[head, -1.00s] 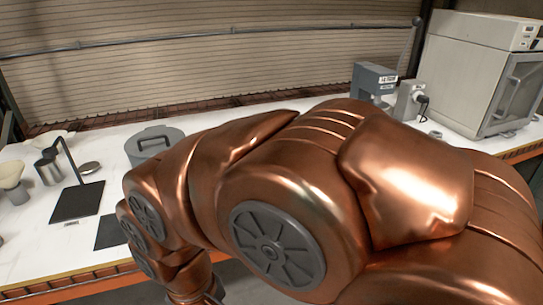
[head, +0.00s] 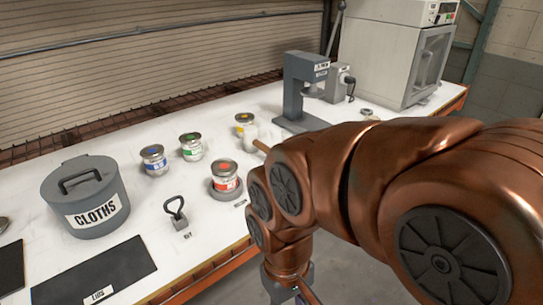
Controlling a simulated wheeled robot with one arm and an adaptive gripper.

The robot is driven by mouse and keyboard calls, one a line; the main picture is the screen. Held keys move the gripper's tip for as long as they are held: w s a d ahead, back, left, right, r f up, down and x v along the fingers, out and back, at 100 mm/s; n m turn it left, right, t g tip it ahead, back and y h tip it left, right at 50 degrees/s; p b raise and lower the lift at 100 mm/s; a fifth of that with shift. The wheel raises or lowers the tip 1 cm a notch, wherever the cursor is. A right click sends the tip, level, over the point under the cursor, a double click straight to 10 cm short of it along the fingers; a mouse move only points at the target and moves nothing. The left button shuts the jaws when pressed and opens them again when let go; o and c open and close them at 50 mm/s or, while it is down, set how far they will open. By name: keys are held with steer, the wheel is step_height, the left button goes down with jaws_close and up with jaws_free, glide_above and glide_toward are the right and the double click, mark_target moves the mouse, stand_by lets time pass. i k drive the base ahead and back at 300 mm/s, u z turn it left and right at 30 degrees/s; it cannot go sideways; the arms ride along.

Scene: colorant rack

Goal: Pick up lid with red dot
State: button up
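A small can with a red-orange label (head: 226,184) stands upright on a round grey base on the bench in the head view. Its silver lid with a red-orange dot (head: 224,168) sits on top of it. My copper arm comes in from the right and bends down in front of the bench, to the right of this can. The arm's lower end is cut off by the bottom edge, so my gripper's fingers do not show. Nothing touches the lid.
Cans with blue (head: 154,160), green (head: 191,147) and yellow (head: 244,124) dots stand behind. A grey CLOTHS bin (head: 85,200), a key-like tool (head: 176,213) and a dark LIDS mat (head: 95,280) lie left. A grey press (head: 292,95) and an oven (head: 392,60) stand at the back right.

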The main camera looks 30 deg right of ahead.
mark_target(223, 166)
steer(key=u, duration=3)
steer(key=k, duration=0.55)
steer(key=z, duration=1.45)
